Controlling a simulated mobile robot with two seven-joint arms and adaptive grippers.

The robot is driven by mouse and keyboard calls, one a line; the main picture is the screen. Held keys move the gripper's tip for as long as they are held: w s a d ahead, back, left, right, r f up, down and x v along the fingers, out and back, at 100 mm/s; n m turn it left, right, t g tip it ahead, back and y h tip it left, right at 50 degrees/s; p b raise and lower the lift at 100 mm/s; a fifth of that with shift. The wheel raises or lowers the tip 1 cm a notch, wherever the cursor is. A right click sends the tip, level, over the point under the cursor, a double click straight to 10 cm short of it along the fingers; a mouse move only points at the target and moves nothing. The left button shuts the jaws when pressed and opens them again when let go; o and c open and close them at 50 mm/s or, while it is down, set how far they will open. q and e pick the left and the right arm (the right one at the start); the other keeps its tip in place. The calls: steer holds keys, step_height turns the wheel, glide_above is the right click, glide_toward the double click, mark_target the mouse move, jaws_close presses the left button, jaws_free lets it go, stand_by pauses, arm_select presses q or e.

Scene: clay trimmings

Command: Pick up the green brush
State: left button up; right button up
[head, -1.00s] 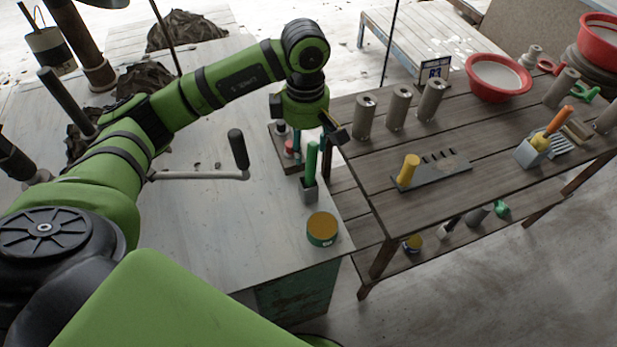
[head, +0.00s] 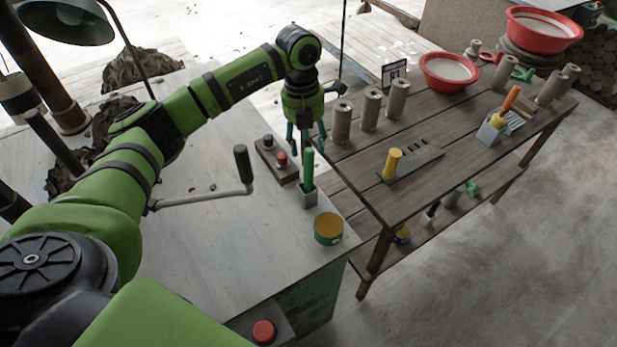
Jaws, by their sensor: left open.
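The green brush (head: 309,166) stands upright in a small grey holder (head: 308,195) near the right edge of the pale worktable. Only its green handle shows above the holder. My left gripper (head: 308,146) hangs pointing down, just above and behind the brush, with its fingers spread. The fingers look apart from the handle, though the exact gap is hard to tell. My right gripper is not in view.
A green tin (head: 328,227) with an ochre top stands in front of the holder. A button box (head: 276,160) sits behind it, and a crank handle (head: 243,165) rises to the left. A wooden bench (head: 440,180) with clay cylinders and red basins lies right.

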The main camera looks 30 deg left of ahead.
mark_target(308, 162)
arm_select(q)
steer(key=f+p, duration=0.2)
steer(key=f, duration=0.1)
steer(key=shift+s+d, duration=0.1)
steer(key=shift+d, duration=0.1)
step_height(308, 162, down, 3)
steer(key=shift+s+d+f+p, duration=0.1)
steer(key=shift+s+f+p, duration=0.05)
steer(key=shift+p, duration=0.55)
steer(key=shift+f, duration=0.25)
jaws_close()
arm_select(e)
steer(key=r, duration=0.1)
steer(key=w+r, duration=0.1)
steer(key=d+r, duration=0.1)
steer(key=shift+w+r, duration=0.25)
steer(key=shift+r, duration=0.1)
